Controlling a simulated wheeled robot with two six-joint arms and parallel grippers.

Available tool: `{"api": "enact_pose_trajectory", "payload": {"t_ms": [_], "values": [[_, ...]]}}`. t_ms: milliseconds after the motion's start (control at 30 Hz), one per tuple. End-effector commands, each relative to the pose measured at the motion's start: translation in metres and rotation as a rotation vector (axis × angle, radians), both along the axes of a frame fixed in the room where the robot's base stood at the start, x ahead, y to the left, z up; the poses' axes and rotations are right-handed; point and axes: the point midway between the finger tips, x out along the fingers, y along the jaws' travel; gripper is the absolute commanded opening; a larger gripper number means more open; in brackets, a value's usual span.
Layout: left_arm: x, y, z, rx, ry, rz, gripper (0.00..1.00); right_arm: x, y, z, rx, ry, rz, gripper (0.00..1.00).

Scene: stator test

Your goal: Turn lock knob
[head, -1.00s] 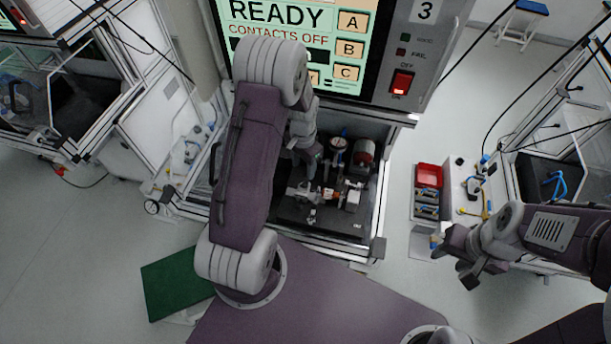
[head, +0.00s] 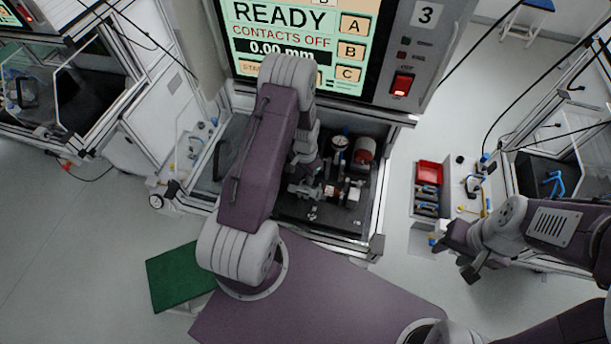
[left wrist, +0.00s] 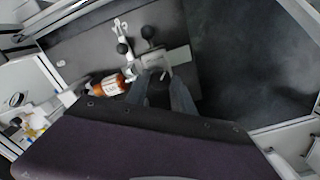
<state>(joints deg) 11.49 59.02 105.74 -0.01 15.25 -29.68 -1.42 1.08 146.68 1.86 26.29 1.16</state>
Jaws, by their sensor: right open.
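My left gripper (head: 306,188) reaches into the test bay from above. In the left wrist view its two grey fingers (left wrist: 160,88) stand apart with a dark, round, knob-like piece (left wrist: 158,96) between them. This may be the lock knob; I cannot tell whether the fingers press on it. A pale block (left wrist: 153,60) lies just beyond the fingertips. My right gripper (head: 462,264) is open and empty at the right, away from the bay.
The screen (head: 290,38) above the bay reads READY, CONTACTS OFF, 0.00 mm. A dial gauge (head: 340,143) and a red cylinder (head: 364,149) stand at the back of the bay. An orange-brown labelled cylinder (left wrist: 108,85) lies left of my fingers. A red bin (head: 429,173) is to the right.

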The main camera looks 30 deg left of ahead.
Motion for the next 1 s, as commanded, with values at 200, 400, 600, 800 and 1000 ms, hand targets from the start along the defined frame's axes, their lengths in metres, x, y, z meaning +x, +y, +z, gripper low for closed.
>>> {"api": "enact_pose_trajectory", "payload": {"t_ms": [200,400,600,800,1000], "values": [[0.0,0.0,-0.001,0.0,-0.001,0.026,0.0,0.0,0.0,-0.002,0.0,0.0,0.0,0.43],[0.0,0.0,-0.002,0.001,-0.001,0.124,0.0,0.0,0.0,-0.008,0.0,0.0,0.0,0.43],[0.001,0.0,-0.002,0.0,-0.002,0.294,0.0,0.0,0.0,-0.016,0.0,0.0,0.0,0.43],[0.0,0.0,-0.002,0.0,-0.001,0.485,0.0,0.0,0.0,-0.023,0.0,0.0,0.0,0.43],[0.001,0.0,-0.002,0.0,-0.002,0.674,0.0,0.0,0.0,-0.029,0.0,0.0,0.0,0.43]]}}
